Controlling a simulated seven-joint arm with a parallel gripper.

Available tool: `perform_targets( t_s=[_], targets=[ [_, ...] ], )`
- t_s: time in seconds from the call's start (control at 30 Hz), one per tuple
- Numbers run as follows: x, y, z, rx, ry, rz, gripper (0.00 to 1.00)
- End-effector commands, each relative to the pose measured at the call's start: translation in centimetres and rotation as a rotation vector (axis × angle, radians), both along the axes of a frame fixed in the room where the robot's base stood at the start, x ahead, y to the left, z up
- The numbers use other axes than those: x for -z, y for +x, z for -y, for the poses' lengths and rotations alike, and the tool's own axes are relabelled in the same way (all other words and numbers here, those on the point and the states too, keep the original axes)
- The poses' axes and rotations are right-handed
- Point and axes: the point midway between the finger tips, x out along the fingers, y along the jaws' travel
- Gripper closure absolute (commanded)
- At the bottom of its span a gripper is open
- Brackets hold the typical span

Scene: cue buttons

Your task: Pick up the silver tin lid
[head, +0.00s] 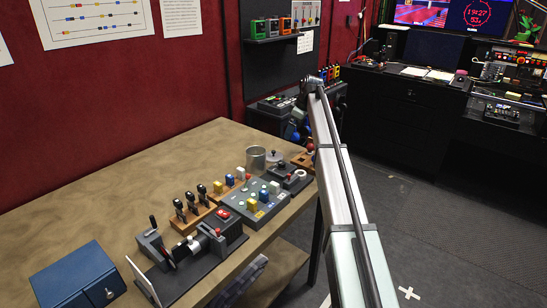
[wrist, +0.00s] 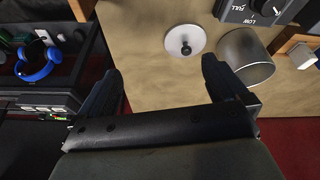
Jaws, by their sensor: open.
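The silver tin lid (wrist: 184,42) is a pale round disc with a dark knob, lying flat on the wooden table (wrist: 150,60). In the head view the lid (head: 275,157) sits just right of an open silver tin (head: 255,160), near the table's far right end. The tin also shows in the wrist view (wrist: 244,60), right of the lid. My gripper (wrist: 162,68) is open and empty. In the wrist view the lid lies beyond the fingertips, nearer the right finger, with no contact visible. In the head view my arm hides much of the gripper.
A grey dial box (wrist: 258,10) stands close beside the lid and tin. Blue headphones (wrist: 40,65) lie on a dark unit beyond the table edge.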

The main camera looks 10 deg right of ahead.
Motion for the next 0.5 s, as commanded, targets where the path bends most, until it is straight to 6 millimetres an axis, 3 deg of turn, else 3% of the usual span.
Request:
perform_targets(
  t_s=[0.03,0.2,0.33,0.5],
  targets=[
    [-0.5,0.8,-1.9,-0.085,-0.062,-0.027,0.0],
    [-1.7,0.8,-5.9,-0.311,-0.228,-0.113,0.0],
    [-2.5,0.6,-7.5,-0.402,-0.293,-0.155,0.0],
    [-2.3,0.4,-8.0,-0.438,-0.318,-0.173,0.0]
  ],
)
